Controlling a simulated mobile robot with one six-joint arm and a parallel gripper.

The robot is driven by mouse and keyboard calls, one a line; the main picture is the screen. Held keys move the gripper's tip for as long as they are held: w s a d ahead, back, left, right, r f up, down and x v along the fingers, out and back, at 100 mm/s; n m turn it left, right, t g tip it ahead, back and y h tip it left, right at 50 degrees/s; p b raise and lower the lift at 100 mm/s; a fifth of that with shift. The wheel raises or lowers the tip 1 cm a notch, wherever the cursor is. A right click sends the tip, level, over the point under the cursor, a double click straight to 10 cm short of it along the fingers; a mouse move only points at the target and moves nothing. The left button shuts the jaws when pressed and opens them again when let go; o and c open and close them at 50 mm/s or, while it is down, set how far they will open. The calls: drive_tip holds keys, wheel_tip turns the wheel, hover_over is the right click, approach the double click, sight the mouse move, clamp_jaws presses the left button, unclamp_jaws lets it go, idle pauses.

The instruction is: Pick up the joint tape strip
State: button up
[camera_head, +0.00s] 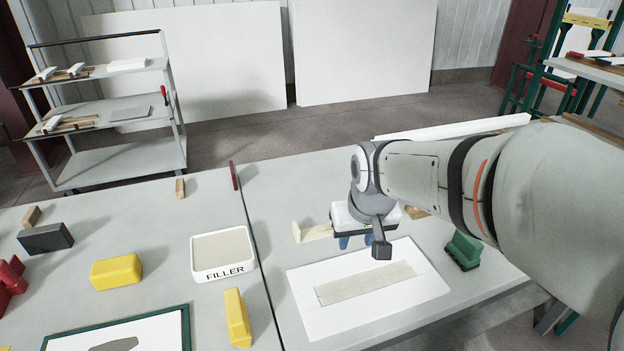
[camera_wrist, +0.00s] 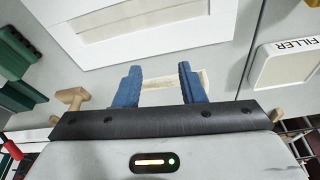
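A short cream strip (camera_head: 318,232), which I take to be the joint tape strip, lies on the table behind the white board (camera_head: 300,305), with a raised left end. My gripper (camera_head: 357,241) is just right of it and above the table, fingers pointing down. In the wrist view the blue fingers of my gripper (camera_wrist: 159,72) are apart. The cream strip (camera_wrist: 160,83) shows across the gap between them and past the right finger. I cannot tell whether it touches them. The board carries a long beige band (camera_head: 365,283).
A filler tray (camera_head: 222,272), yellow blocks (camera_head: 116,271) and a grey block (camera_head: 45,238) stand to the left. A wooden piece (camera_wrist: 75,97) is close left of my fingers in the wrist view.

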drive_tip(key=n, duration=0.2)
hover_over(296, 227)
drive_tip(key=s, duration=0.2)
wheel_tip(296, 227, down, 4)
drive_tip(key=shift+w+d+r+t+y, duration=0.1)
drive_tip(key=shift+t+y, duration=0.3)
drive_tip(key=x, duration=0.7)
drive_tip(key=shift+s+d+f, duration=0.2)
drive_tip(key=shift+s+d, duration=0.15)
drive_tip(key=shift+s, duration=0.05)
drive_tip(key=shift+w+f, duration=0.2)
drive_tip(key=shift+f, duration=0.15)
clamp_jaws()
